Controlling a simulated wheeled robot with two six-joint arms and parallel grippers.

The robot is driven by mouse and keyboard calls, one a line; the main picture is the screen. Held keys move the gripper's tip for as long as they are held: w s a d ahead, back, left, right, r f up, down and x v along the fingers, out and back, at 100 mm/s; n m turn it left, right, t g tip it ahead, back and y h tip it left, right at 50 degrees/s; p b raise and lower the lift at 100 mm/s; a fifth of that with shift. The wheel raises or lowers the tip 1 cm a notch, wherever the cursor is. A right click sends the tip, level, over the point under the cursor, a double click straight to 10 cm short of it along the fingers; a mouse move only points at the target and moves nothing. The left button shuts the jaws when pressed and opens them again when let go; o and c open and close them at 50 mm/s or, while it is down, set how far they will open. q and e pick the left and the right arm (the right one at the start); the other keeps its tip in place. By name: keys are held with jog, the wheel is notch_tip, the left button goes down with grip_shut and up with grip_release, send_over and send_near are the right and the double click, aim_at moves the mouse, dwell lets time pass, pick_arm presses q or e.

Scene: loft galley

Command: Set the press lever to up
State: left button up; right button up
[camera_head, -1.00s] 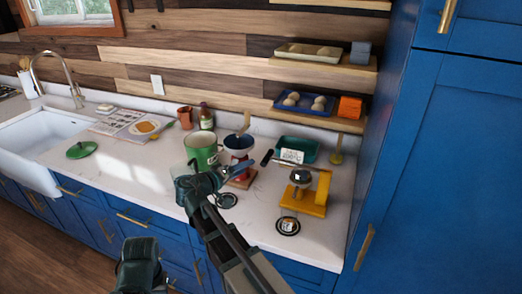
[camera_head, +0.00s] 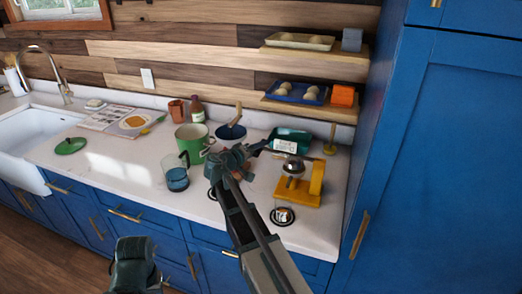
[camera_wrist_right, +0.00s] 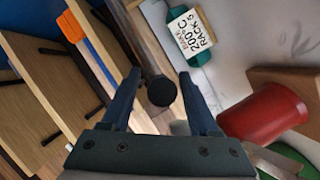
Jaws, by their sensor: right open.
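The yellow press (camera_head: 297,194) stands on the counter at the right, with a round metal part (camera_head: 293,167) in it. Its dark lever (camera_head: 285,154) reaches out to the left, towards my right gripper (camera_head: 246,151). In the right wrist view the lever's round black end (camera_wrist_right: 161,92) shows between the two open fingers of my right gripper (camera_wrist_right: 160,98). I see no finger closed on it. My left gripper (camera_head: 137,265) is low at the front of the cabinets; its fingers cannot be made out.
A green pot (camera_head: 193,138), a blue bowl (camera_head: 231,132) and a glass of blue liquid (camera_head: 176,175) stand left of the press. A teal tin (camera_head: 290,139) with a label lies behind it. A small round item (camera_head: 283,216) sits in front. Shelves (camera_head: 318,108) hang above.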

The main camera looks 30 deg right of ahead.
jog(key=shift+w+d, duration=0.1)
jog(key=shift+d, duration=0.25)
grip_shut()
dwell(1.3)
